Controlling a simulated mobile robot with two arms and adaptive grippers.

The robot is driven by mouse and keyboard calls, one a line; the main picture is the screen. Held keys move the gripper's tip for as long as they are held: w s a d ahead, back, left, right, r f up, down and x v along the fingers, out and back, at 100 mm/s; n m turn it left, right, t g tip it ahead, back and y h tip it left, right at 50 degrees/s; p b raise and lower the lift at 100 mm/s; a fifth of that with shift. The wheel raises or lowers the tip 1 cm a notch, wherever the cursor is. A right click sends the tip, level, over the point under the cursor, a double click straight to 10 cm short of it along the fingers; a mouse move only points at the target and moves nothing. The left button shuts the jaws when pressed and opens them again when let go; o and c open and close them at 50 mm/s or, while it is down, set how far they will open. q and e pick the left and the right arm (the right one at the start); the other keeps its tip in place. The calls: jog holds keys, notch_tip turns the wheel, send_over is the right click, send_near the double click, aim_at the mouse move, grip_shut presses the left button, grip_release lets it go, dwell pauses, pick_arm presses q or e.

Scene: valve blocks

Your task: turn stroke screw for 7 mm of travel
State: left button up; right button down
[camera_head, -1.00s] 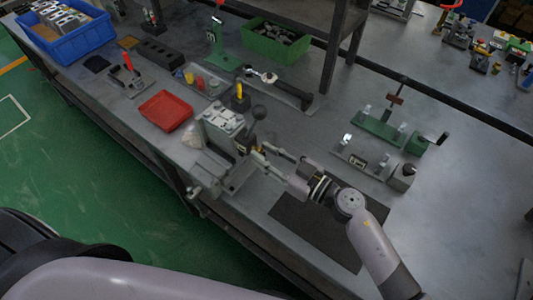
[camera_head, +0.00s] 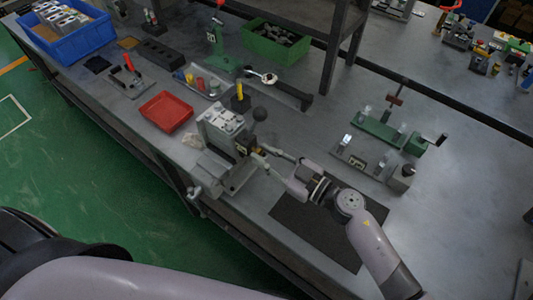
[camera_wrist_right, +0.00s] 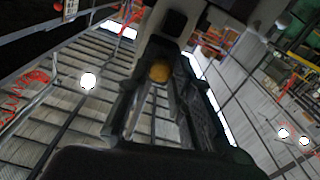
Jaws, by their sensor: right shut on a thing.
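The grey valve fixture (camera_head: 222,125) stands on the bench near its front edge, with a black ball-ended lever on its right side. My right gripper (camera_head: 261,158) reaches it from the right and is shut on the stroke screw. In the right wrist view, the screw's round brass-coloured end (camera_wrist_right: 160,71) shows between the dark fingers of my gripper (camera_wrist_right: 160,95), against the fixture's body. The fingers and the fixture hide most of the screw, and its thread cannot be read. My left gripper is not in view.
A red tray (camera_head: 166,111) lies left of the fixture. A dark mat (camera_head: 318,235) lies under my right arm. A green fixture (camera_head: 378,127) and a grey one (camera_head: 362,160) stand to the right. A green bin (camera_head: 275,45) and blue bin (camera_head: 75,40) are farther back.

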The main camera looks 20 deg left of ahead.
jog(key=n, duration=0.3)
jog(key=shift+n, duration=0.3)
jog(key=n, duration=0.4)
jog(key=shift+f+n, duration=0.1)
jog(key=shift+n, duration=0.2)
jog(key=shift+f+n+b, duration=0.15)
jog(key=shift+n+b, duration=2.1)
jog(key=shift+n, duration=4.1)
jog(key=shift+f+n+b, duration=0.15)
jog(key=shift+n+b, duration=2.05)
jog(key=shift+n, duration=4.15)
jog(key=c, duration=1.8)
grip_release()
jog(key=o, duration=0.4)
jog(key=shift+r, duration=0.15)
jog(key=shift+c, duration=0.2)
